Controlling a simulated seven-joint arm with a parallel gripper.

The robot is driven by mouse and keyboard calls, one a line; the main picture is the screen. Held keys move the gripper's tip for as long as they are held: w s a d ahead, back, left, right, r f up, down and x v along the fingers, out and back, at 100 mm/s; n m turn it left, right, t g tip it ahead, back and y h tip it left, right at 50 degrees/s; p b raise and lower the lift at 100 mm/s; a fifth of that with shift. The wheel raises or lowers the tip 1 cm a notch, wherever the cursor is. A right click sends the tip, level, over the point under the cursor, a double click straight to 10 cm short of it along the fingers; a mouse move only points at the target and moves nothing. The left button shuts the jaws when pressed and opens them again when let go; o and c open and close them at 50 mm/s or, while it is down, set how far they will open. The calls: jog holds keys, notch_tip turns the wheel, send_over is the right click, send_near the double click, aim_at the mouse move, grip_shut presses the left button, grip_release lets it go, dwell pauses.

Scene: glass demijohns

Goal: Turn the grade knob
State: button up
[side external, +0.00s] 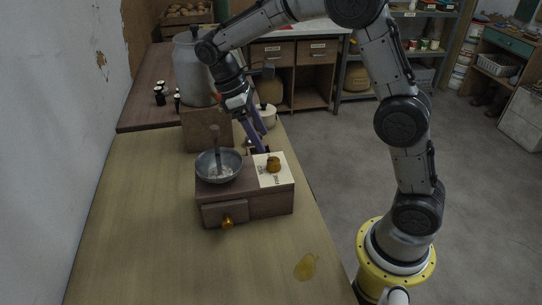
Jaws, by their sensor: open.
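The grade knob (273,165) is a small round brown knob on a cream plate (284,180) with dark lettering. The plate lies on the right part of the top of a brown wooden box (262,205). My gripper (262,144) points down just behind and slightly left of the knob, with its dark bluish fingers apart and nothing seen between them. The fingertips look close to the plate's back edge. I cannot tell whether they touch anything.
A grey metal bowl (218,177) with an upright post sits on the box's left side, near my fingers. A drawer with a brass knob (228,221) faces front. The wooden table's front is mostly clear.

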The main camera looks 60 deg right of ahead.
aim_at(273, 160)
jog(key=x, duration=0.7)
jog(key=shift+f, duration=0.25)
grip_shut()
